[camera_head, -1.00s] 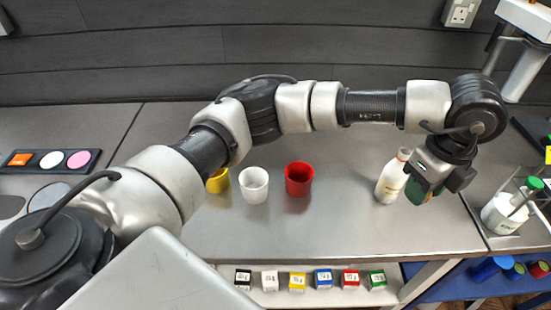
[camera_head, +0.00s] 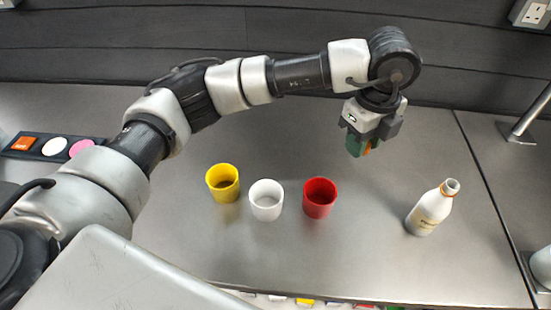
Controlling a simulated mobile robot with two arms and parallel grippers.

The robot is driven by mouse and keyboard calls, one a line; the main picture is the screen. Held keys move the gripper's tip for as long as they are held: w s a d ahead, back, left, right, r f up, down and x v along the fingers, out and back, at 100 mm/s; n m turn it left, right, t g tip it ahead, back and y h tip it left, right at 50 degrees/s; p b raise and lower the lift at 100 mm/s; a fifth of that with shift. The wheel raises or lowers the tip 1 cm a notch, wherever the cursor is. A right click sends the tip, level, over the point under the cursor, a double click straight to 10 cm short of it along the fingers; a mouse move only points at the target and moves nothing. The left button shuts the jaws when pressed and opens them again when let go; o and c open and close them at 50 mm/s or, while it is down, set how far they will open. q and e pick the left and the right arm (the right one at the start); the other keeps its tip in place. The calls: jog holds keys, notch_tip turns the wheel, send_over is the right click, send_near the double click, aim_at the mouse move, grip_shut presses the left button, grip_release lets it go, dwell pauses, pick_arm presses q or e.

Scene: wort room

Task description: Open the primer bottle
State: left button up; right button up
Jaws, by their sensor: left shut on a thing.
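The primer bottle (camera_head: 430,208) is white with a printed label and stands on the right part of the grey bench. Its mouth shows a tan ring with a darker middle, and I see no cap on it. My left gripper (camera_head: 360,147) is above the bench, up and left of the bottle and apart from it. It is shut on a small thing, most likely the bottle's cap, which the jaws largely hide. My right gripper is not in view.
A yellow cup (camera_head: 222,184), a white cup (camera_head: 266,201) and a red cup (camera_head: 319,198) stand in a row left of the bottle. A dark tray with coloured discs (camera_head: 54,146) lies at the far left. The bench between red cup and bottle is clear.

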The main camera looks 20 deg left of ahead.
pick_arm(q)
jog(key=w+a+f+m+b, duration=0.2)
jog(key=a+f+m+b, duration=0.1)
jog(key=a+f+b, duration=0.3)
jog(key=p, duration=0.2)
send_over(320, 174)
jog(key=s, duration=0.2)
notch_tip(320, 174, down, 6)
jog(key=shift+w+d+f, duration=0.1)
jog(key=shift+f, duration=0.1)
notch_tip(320, 174, down, 4)
jog(key=shift+f+p, duration=0.15)
jog(key=shift+p, duration=0.3)
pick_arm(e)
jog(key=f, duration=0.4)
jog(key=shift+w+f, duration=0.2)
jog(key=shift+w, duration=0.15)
pick_arm(q)
jog(key=shift+f, duration=0.1)
jog(key=shift+f, duration=0.15)
jog(key=o, duration=1)
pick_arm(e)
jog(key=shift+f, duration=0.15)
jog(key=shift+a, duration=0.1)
